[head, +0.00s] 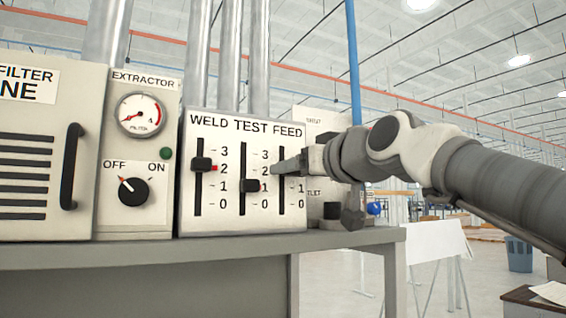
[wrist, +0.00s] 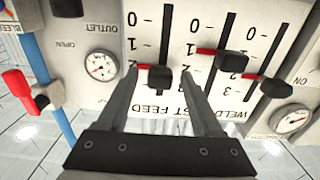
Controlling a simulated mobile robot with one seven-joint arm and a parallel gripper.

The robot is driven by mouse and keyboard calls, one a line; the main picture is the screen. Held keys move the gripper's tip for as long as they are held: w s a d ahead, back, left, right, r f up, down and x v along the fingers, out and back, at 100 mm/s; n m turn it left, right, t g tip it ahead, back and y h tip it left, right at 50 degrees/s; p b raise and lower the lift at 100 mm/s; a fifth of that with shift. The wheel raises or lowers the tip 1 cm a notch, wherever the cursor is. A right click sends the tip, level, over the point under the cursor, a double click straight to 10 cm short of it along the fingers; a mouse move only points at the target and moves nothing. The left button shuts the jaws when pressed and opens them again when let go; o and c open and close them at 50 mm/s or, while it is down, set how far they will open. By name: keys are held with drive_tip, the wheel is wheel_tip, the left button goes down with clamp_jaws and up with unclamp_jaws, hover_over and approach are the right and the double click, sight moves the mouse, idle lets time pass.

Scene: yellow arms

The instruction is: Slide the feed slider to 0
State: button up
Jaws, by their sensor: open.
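The feed slider is the rightmost of the sliders on the white WELD TEST FEED panel (head: 222,226). In the head view its slot (head: 282,215) shows, but its knob is hidden behind my gripper (head: 283,167). The wrist view is upside down; there the feed knob (wrist: 160,80) is dark, with a red pointer near the 2 mark. My open gripper (wrist: 160,95) has one finger on each side of this knob, with gaps showing. I cannot tell how deep the fingertips reach. The slot's 0 end is at the bottom in the head view.
An extractor panel with a rotary knob (head: 133,192) is to the left. A red valve handle (wrist: 17,85) and blue pipe (wrist: 48,70) show at the wrist view's left.

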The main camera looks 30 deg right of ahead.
drive_tip(key=shift+w, duration=0.8)
clamp_jaws()
idle(0.9)
